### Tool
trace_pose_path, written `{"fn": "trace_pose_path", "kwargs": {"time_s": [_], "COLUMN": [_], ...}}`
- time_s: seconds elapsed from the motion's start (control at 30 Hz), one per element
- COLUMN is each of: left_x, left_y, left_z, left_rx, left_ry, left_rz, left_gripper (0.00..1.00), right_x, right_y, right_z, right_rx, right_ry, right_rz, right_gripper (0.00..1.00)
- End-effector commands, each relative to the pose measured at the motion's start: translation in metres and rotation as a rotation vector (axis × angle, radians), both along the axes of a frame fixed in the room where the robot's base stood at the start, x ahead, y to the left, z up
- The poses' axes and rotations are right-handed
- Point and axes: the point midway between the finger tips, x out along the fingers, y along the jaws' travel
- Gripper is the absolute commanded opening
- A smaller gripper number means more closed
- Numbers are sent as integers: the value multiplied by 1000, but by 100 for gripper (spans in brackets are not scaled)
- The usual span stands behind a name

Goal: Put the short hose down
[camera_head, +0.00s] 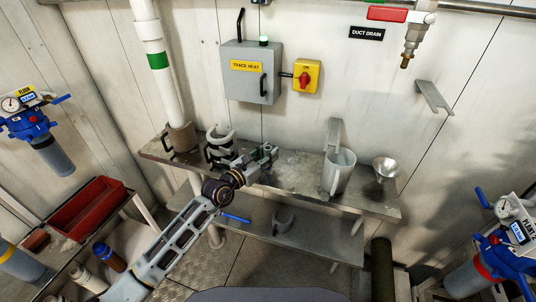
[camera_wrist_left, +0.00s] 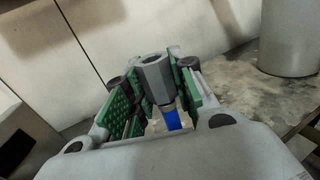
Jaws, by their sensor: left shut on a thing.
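My left gripper (camera_head: 264,158) reaches over the grey bench (camera_head: 295,172) from the lower left. In the left wrist view, its green-padded jaws (camera_wrist_left: 155,95) are shut on a piece with a grey hexagonal end fitting (camera_wrist_left: 156,72) and a blue part (camera_wrist_left: 172,118), which I take for the short hose. The rest of it is hidden by the jaws and gripper body. In the head view the held piece is too small to make out, and I cannot tell whether it touches the bench. My right gripper is not in view.
A grey jug (camera_head: 338,172) and a metal funnel (camera_head: 385,168) stand right of the gripper. A black-and-white ringed item (camera_head: 220,146) stands left. A trace heat box (camera_head: 250,76) is on the wall behind. The bench between gripper and jug is clear.

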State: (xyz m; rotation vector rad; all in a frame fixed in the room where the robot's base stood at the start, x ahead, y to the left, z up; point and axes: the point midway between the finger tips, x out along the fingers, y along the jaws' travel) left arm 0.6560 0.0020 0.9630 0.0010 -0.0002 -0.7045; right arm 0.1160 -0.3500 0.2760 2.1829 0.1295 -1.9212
Motion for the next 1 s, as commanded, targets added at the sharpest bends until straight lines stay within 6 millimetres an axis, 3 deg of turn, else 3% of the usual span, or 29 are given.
{"fn": "trace_pose_path", "kwargs": {"time_s": [0.03, 0.07, 0.23, 0.47, 0.73, 1.0], "left_x": [0, 0, 0, 0, 0, -16], "left_y": [0, 0, 0, 0, 0, 13], "left_z": [-2, -2, -1, -1, 2, 0], "left_rx": [0, 0, 0, -1, 0, 1], "left_ry": [0, 0, 0, 1, 1, 2], "left_rz": [0, 0, 0, 0, 0, 0], "left_gripper": [0, 26, 47, 47, 47, 47], "right_x": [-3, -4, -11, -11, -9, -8], "right_y": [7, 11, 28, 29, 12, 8], "right_z": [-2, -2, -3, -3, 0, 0], "right_rx": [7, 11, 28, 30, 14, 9], "right_ry": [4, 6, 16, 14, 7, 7], "right_rz": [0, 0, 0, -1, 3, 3], "right_gripper": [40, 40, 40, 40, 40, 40]}}
